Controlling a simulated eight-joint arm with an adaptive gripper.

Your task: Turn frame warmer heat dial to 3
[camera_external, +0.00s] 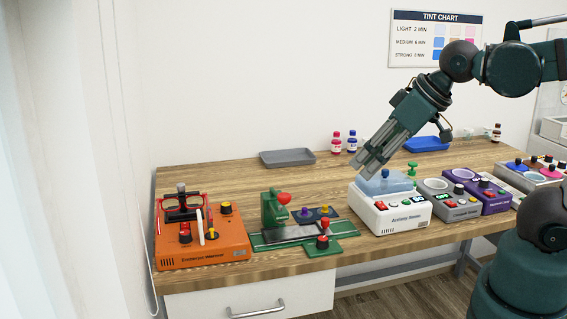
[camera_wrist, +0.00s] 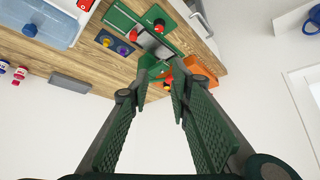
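The orange frame warmer (camera_external: 232,249) sits at the left end of the wooden table. It has a black dial (camera_external: 185,237) with a red mark at its front left and another dark knob (camera_external: 225,208) at its back right. The dial numbers are too small to read. A dark-and-red eyeglass frame is on its top. My gripper (camera_external: 368,165) is open and empty, well to the right of the warmer, in the air by the white cleaner. In the wrist view my gripper (camera_wrist: 167,75) has its fingers apart, and the orange warmer (camera_wrist: 205,69) shows partly hidden behind the right finger.
A green fixture (camera_external: 275,209) with red knobs stands beside the warmer. The white cleaner (camera_external: 400,219) with a blue-knobbed lid is under my gripper. Grey and purple devices stand further right. A grey tray (camera_external: 287,157) lies at the back, with bare table in front of it.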

